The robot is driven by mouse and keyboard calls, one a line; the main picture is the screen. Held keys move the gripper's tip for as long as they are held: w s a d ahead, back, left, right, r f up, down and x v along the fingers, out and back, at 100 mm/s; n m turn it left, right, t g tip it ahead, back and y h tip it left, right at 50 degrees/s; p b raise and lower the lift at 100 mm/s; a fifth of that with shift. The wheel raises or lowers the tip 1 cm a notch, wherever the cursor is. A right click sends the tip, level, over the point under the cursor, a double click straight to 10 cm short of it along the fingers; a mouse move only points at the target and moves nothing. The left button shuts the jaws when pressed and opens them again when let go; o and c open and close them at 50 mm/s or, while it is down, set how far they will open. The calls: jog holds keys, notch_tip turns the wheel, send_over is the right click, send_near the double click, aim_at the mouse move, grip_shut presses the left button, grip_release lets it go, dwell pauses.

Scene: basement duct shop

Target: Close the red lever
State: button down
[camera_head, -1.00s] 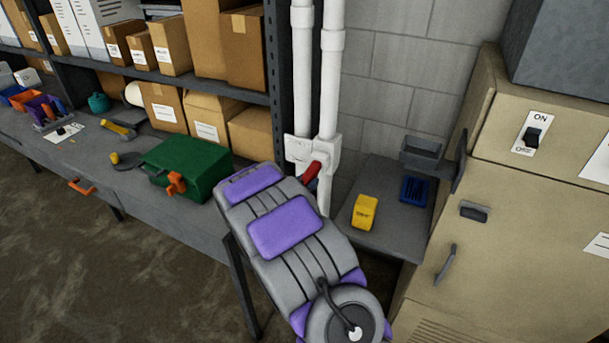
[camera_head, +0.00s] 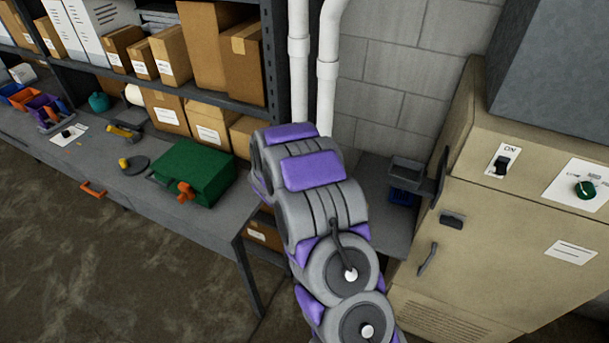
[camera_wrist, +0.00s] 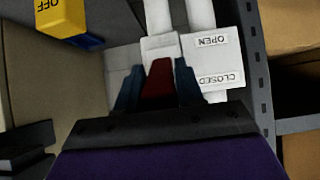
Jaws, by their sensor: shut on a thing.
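The red lever (camera_wrist: 158,82) is between the two dark blue fingers of my gripper (camera_wrist: 158,85) in the wrist view, and the gripper is shut on it. The lever points toward the camera from a white valve body (camera_wrist: 161,47) on white pipes (camera_wrist: 185,14). A plate beside it carries an OPEN label (camera_wrist: 212,40) and a CLOSED label (camera_wrist: 219,79), both upside down in this view. In the head view my arm hides the lever, the valve and the gripper; only the upper white pipes (camera_head: 327,85) show.
A yellow block marked OFF (camera_wrist: 60,17) is at the upper left of the wrist view. In the head view, a green case (camera_head: 195,170) sits on the grey bench (camera_head: 130,205). A beige cabinet (camera_head: 490,240) stands at right. Shelves with boxes (camera_head: 215,45) are at the back.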

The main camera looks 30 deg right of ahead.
jog(key=shift+w+d+r+p, duration=0.2)
jog(key=shift+r+p, duration=0.3)
jog(key=shift+p, duration=0.35)
jog(key=shift+w+d+r+p, duration=0.25)
jog(key=shift+r+p, duration=0.3)
jog(key=shift+p, duration=0.3)
jog(key=shift+w+d+r+p, duration=0.2)
jog(key=shift+r+p, duration=0.3)
jog(key=shift+p, duration=0.35)
jog(key=shift+d, duration=0.1)
jog(key=c, duration=0.8)
grip_release()
jog(key=shift+f, duration=0.1)
jog(key=v, duration=1.7)
jog(key=shift+a, duration=0.25)
